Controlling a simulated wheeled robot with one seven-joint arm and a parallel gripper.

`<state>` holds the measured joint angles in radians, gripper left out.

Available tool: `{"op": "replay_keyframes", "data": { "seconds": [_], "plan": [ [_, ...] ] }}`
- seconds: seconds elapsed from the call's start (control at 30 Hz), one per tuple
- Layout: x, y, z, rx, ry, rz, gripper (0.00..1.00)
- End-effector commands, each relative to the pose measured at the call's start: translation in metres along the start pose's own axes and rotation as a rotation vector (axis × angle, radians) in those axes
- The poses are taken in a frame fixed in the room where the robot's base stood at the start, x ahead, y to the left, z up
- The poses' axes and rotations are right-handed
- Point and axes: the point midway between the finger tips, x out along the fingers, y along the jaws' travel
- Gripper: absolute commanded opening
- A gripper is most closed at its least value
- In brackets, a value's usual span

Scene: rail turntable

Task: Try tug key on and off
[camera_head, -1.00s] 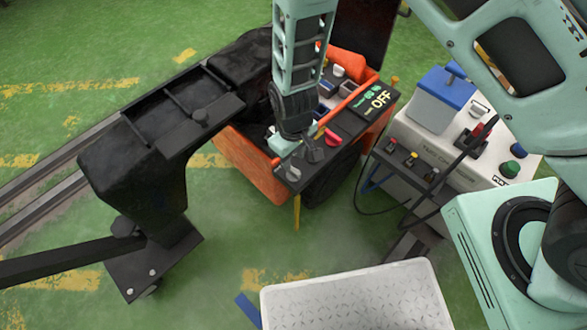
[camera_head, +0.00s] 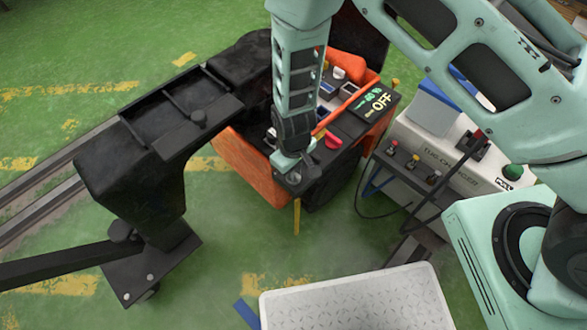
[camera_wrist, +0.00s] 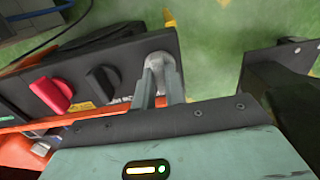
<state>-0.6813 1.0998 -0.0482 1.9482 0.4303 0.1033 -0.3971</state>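The orange tug (camera_head: 240,160) stands beside the rail. Its dark control panel (camera_head: 322,165) carries a red knob (camera_head: 333,141), which also shows in the wrist view (camera_wrist: 50,95) with a black knob (camera_wrist: 102,83) beside it. The grey key switch (camera_wrist: 160,60) sits at the panel's end, largely covered by my fingers. My gripper (camera_head: 291,172) points down over that end; in the wrist view its two fingers (camera_wrist: 160,85) stand close together at the key. I cannot tell whether they grip it. The tug's display (camera_head: 378,101) reads OFF.
A white tug charger (camera_head: 450,160) with a cable and a green button stands at right. A white textured plate (camera_head: 350,300) is in front. Green floor is open at far left.

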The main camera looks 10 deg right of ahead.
Motion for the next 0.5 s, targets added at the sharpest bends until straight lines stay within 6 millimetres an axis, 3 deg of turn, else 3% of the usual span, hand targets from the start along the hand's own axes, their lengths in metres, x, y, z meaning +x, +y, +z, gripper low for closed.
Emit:
{"op": "replay_keyframes", "data": {
  "seconds": [0.27, 0.5],
  "plan": [
    [-0.0013, 0.0000, 0.0002, 0.036, 0.000, 0.000, 0.00],
    [-0.0027, 0.0000, 0.0003, 0.169, -0.001, 0.000, 0.00]
  ]
}}
